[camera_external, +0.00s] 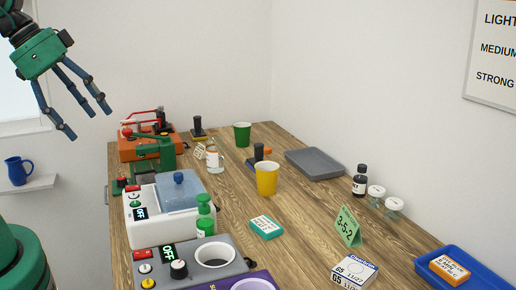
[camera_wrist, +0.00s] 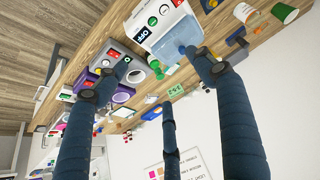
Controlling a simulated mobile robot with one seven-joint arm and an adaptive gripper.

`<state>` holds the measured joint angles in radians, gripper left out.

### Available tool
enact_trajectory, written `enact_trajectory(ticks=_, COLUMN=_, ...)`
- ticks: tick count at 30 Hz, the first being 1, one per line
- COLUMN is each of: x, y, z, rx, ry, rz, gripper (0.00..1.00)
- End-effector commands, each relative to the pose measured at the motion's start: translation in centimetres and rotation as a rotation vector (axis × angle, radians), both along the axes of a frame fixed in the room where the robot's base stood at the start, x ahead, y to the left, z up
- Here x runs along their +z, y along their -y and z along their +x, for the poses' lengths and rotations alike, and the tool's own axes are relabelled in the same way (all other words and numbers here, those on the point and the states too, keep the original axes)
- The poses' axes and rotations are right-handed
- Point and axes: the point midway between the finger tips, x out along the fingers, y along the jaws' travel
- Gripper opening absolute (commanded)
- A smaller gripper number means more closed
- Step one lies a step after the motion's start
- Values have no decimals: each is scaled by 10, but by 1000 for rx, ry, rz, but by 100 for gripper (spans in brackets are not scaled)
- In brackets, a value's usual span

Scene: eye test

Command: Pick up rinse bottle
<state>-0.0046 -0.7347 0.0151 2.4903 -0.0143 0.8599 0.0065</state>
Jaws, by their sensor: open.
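A green bottle (camera_external: 204,222) with a narrower green top stands upright on the wooden table, in front of the white machine; I cannot read its label, so I cannot tell whether it is the rinse bottle. A green item in the wrist view (camera_wrist: 156,69), beside the white machine, appears to be the same bottle. A small clear bottle (camera_external: 212,160) with a white label and a dark bottle (camera_external: 359,184) with a black cap also stand on the table. My gripper (camera_external: 86,118) is open and empty, high above the table's far left, well apart from all bottles. Its spread fingers (camera_wrist: 155,90) frame the wrist view.
The white machine (camera_external: 142,229) with a blue lid and the grey device (camera_external: 215,280) crowd the left table edge. A yellow cup (camera_external: 266,179), green cup (camera_external: 242,134), grey tray (camera_external: 315,164) and green sign (camera_external: 348,228) stand farther right. Bare wood lies around the teal box (camera_external: 265,227).

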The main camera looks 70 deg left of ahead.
Motion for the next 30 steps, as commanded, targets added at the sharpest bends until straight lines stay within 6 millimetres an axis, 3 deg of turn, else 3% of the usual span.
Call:
enact_trajectory(ticks=5, x=-2, y=3, z=45, rx=16, ry=49, rz=-36, gripper=69)
enact_trajectory(ticks=14, x=-17, y=-13, z=168, rx=111, ry=219, rz=-103, gripper=69)
enact_trajectory(ticks=21, x=-45, y=-59, z=254, rx=248, ry=364, rz=-98, gripper=69)
enact_trajectory(ticks=27, x=-80, y=-116, z=301, rx=387, ry=472, rz=-38, gripper=69)
enact_trajectory(ticks=30, x=-100, y=-149, z=315, rx=460, ry=520, rz=13, gripper=69)
